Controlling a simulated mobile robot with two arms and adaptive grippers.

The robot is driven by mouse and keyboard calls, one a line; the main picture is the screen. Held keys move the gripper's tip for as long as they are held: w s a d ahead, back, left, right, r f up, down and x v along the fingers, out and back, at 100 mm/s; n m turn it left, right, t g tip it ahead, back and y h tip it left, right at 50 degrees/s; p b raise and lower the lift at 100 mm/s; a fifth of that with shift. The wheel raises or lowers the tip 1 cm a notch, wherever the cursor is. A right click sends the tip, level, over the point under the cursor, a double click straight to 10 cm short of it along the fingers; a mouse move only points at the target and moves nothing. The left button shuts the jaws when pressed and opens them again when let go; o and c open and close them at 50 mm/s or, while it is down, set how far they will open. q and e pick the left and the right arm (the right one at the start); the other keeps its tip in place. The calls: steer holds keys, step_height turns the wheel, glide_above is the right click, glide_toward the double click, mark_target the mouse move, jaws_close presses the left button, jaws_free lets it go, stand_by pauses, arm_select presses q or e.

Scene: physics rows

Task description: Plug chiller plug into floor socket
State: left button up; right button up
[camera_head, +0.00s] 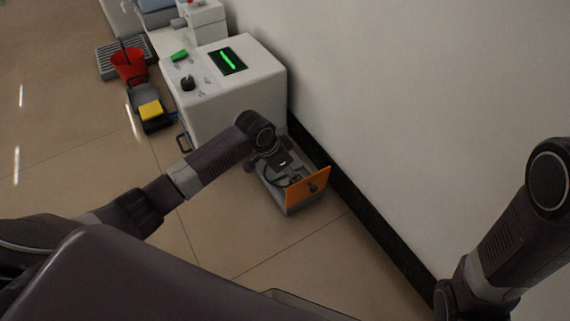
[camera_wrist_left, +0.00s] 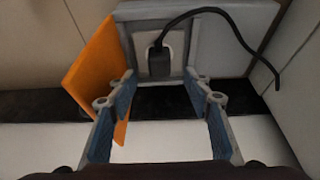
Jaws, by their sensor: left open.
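The floor socket (camera_head: 296,207) is a low grey box with an orange lid (camera_head: 309,186) standing open, beside the wall. In the left wrist view, the black chiller plug (camera_wrist_left: 157,62) sits against the light socket face inside the grey frame. Its black cable (camera_wrist_left: 228,22) arcs away to the right. I cannot tell how deep the plug sits. My left gripper (camera_wrist_left: 160,84) is open and empty, its blue-padded fingers apart on either side of the plug's line, not closed on it. In the head view, my left wrist hides part of the box. My right gripper is out of view.
The white chiller (camera_head: 215,92) with a green display stands behind the socket, near the wall. A dark baseboard (camera_head: 375,225) runs along the wall. A red bucket (camera_head: 129,66) and a dustpan with a yellow block (camera_head: 151,110) are at left. The front floor tiles are clear.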

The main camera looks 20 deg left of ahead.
arm_select(q)
steer(key=v, duration=0.6)
steer(key=shift+s, duration=0.15)
stand_by(0.3)
